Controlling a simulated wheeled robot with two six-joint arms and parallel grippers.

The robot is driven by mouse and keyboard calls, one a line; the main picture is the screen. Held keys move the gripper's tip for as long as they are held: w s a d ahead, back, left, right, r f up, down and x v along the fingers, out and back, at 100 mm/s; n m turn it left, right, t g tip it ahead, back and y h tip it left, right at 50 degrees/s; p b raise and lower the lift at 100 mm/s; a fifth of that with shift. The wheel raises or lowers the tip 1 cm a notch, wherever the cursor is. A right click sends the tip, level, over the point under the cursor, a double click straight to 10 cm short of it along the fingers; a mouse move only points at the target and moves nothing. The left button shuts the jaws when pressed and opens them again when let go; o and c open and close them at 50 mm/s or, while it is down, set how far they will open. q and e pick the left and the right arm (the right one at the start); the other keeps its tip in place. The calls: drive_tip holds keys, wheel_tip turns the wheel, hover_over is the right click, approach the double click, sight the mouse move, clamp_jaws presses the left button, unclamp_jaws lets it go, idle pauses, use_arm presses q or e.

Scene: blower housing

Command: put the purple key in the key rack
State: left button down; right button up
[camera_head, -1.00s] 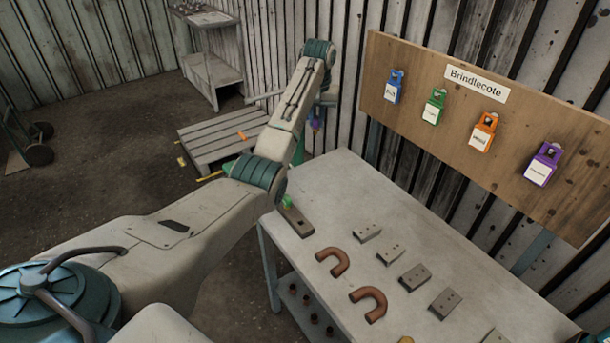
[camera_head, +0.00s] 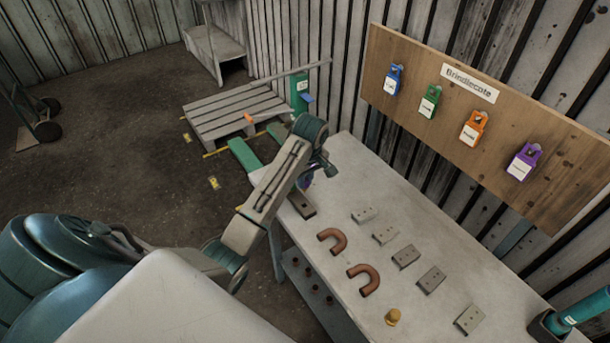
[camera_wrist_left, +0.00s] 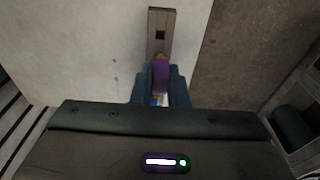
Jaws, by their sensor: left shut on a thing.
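A purple key (camera_wrist_left: 161,75) is held upright-looking between the fingers of my left gripper (camera_wrist_left: 160,92). In the head view, the purple key (camera_head: 305,182) shows partly beside my left wrist, with the gripper (camera_head: 308,176) mostly hidden by the arm. A narrow grey-brown block (camera_head: 302,204), which looks like the key rack, lies at the table's left end. In the left wrist view, this block (camera_wrist_left: 161,18) has a square hole and lies just beyond the key. I cannot tell if key and block touch. My right gripper is not in view.
A board (camera_head: 545,185) above carries coloured tagged locks, including a purple one (camera_head: 523,162). A slatted pallet (camera_head: 235,115) stands behind.

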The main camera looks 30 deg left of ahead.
sight(305, 190)
use_arm(q)
drive_tip(key=shift+a+f, duration=0.1)
drive_tip(key=shift+f, duration=3.9)
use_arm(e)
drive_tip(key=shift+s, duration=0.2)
use_arm(q)
drive_tip(key=shift+f, duration=0.15)
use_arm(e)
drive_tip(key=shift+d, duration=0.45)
use_arm(q)
drive_tip(key=c, duration=1.3)
unclamp_jaws()
drive_tip(key=shift+c, duration=0.2)
